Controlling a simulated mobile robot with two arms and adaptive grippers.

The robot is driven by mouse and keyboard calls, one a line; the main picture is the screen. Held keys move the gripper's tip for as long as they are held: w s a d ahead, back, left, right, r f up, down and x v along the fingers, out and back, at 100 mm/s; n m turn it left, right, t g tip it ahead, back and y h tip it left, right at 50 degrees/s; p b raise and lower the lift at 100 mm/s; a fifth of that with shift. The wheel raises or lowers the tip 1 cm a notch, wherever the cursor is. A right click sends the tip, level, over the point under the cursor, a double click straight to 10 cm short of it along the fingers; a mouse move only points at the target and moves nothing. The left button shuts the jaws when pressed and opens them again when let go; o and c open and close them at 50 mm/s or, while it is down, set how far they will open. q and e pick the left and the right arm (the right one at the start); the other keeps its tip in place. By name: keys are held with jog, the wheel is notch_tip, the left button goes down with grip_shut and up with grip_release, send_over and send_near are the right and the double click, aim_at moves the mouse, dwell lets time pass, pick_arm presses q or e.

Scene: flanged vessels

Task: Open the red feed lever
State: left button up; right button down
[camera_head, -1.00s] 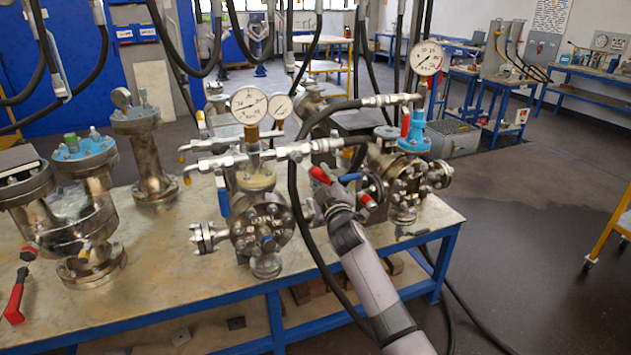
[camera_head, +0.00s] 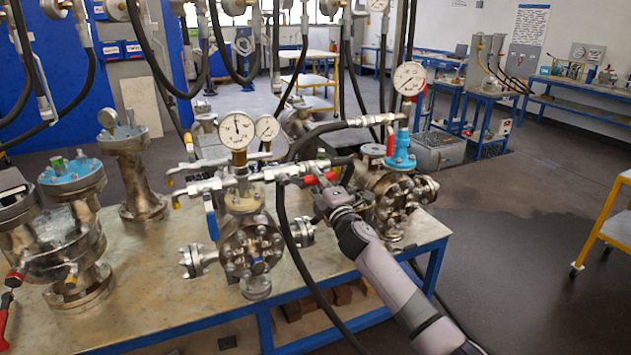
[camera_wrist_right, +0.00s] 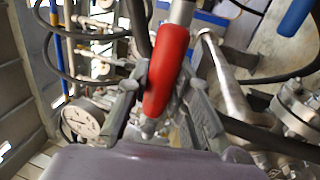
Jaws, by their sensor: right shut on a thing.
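The red feed lever (camera_head: 318,179) is at the pipework above the middle flanged vessel (camera_head: 250,245) in the head view. It lies roughly level there and is partly hidden by my right gripper. In the right wrist view the red lever handle (camera_wrist_right: 168,68) runs between the two grey fingers of my right gripper (camera_wrist_right: 160,95). The fingers are closed on the handle. The right gripper also shows in the head view (camera_head: 325,192), beside the pipework. My left gripper is not in view.
A dial gauge (camera_head: 237,131) stands above the middle vessel, and another (camera_head: 409,78) stands to the right. A black hose (camera_head: 285,225) hangs close to my right arm. Another red-handled lever (camera_head: 5,312) is at the far left. Open floor lies right of the table (camera_head: 170,315).

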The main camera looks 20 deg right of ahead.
jog(key=shift+n, duration=0.3)
jog(key=c, duration=1.4)
grip_release()
jog(key=shift+r, duration=0.1)
jog(key=s, duration=0.4)
jog(key=s+f, duration=0.1)
jog(key=s, duration=0.3)
jog(key=s+f, duration=0.1)
jog(key=s, duration=0.3)
jog(key=shift+d+f, duration=0.2)
jog(key=shift+w, duration=0.1)
